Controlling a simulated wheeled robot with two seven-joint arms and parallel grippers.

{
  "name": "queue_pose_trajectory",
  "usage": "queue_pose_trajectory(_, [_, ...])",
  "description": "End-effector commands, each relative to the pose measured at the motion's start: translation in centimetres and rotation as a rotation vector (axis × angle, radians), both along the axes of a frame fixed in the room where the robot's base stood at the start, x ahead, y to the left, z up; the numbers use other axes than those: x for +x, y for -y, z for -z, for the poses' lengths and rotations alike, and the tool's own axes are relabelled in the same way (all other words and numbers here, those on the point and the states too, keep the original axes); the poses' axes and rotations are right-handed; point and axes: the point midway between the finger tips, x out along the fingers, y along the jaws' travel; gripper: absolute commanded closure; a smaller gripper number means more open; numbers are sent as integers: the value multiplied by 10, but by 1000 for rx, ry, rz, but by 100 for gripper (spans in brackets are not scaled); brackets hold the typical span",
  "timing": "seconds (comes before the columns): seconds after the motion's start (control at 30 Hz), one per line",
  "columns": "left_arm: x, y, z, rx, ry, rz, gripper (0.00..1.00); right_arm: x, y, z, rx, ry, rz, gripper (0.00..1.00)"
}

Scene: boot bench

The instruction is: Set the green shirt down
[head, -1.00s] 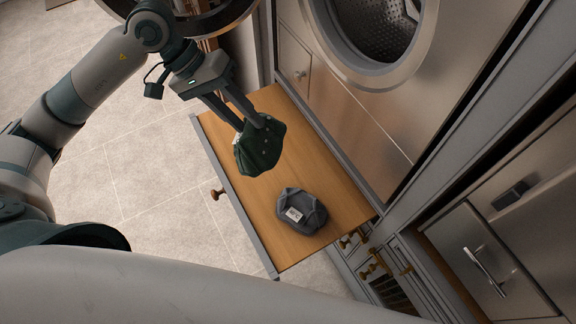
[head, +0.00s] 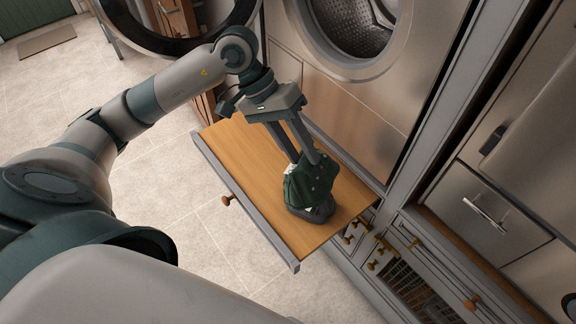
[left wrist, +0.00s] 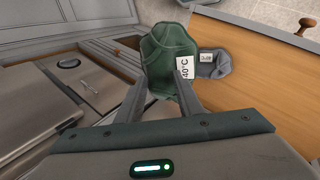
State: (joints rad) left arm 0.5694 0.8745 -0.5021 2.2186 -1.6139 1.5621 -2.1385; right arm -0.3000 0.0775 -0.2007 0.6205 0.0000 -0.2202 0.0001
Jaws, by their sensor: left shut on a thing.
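The green shirt (head: 310,186) is a folded dark green bundle, hanging from my left gripper (head: 306,162), which is shut on its top edge. In the left wrist view, the shirt (left wrist: 165,50) shows a white tag reading 40°C between the fingers. In the head view, the shirt overlaps a dark grey folded garment (head: 320,214) on the wooden pull-out board (head: 240,150); whether they touch is unclear. In the left wrist view, the grey garment (left wrist: 212,67) with its white tag shows just right of the shirt. My right gripper is not in view.
The board has bare wood to the left of the garments. An open front-loading washer (head: 358,25) stands behind it, its round door (head: 150,38) swung out to the left. Steel drawers and cabinets (head: 480,205) stand at the right.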

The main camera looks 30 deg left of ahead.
Motion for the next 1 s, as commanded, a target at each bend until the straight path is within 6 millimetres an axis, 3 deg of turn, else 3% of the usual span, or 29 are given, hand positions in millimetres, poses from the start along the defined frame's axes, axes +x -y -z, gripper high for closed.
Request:
queue_pose_trajectory(0.23, [0,0,0,0,1,-1,100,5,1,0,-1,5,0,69])
queue_pose_trajectory(0.47, [10,-2,10,19,0,-51,100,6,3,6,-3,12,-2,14])
queue_pose_trajectory(0.5, [16,-3,15,30,0,-80,100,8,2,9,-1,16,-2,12])
queue_pose_trajectory(0.67, [49,-11,42,98,-12,-264,100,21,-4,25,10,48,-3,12])
queue_pose_trajectory(1.0, [138,-36,102,290,-138,-855,100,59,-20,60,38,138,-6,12])
